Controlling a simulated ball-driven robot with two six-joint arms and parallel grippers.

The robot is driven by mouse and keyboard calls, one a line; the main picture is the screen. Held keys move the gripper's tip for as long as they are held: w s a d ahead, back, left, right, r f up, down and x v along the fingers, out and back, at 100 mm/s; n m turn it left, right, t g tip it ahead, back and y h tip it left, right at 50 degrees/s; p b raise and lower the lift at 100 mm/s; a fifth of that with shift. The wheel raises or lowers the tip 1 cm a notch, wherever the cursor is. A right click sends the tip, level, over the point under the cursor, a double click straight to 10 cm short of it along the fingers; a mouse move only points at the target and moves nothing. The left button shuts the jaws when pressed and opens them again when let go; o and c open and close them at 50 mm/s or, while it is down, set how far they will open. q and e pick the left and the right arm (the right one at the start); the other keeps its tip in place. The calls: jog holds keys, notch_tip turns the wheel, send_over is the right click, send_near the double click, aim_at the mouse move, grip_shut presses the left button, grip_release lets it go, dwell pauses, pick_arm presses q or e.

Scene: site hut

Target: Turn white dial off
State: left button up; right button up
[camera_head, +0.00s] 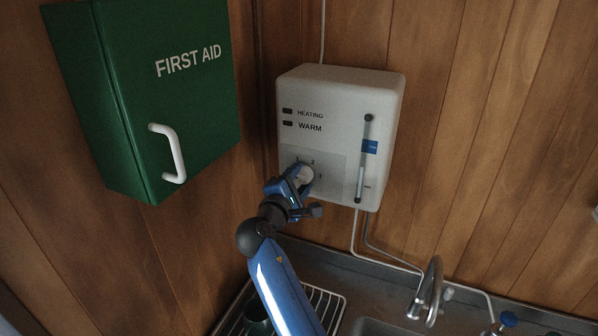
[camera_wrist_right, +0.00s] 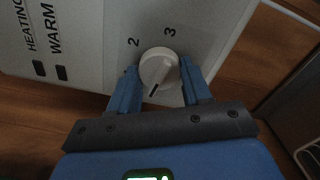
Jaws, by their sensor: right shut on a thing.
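The white dial (camera_head: 304,174) sits low on the front of a white water heater box (camera_head: 345,88) on the wall. In the right wrist view the dial (camera_wrist_right: 158,66) is round with a raised grip. A dark mark on it faces my palm, away from the printed 2 and 3. My right gripper (camera_head: 298,180) is at the dial, and in the right wrist view its two blue fingers (camera_wrist_right: 160,82) stand on either side of the dial, shut on it. The fingers partly hide the dial and its scale in the head view. My left gripper is not in view.
A green first aid cabinet (camera_head: 170,85) with a white handle (camera_head: 172,155) hangs at left. A vertical gauge with a blue tag (camera_head: 370,147) is on the heater's right side. Below are a tap (camera_head: 434,290), a sink (camera_head: 375,328) and a drying rack (camera_head: 330,300).

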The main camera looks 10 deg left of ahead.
jog(key=shift+n+p, duration=0.45)
jog(key=shift+n, duration=0.55)
jog(key=shift+f, duration=0.1)
jog(key=o, duration=1.1)
jog(key=shift+c, duration=0.2)
jog(key=s+a+b, duration=0.2)
jog(key=s+b, duration=0.2)
jog(key=s, duration=0.6)
jog(key=shift+s, duration=0.3)
jog(key=shift+a, duration=0.1)
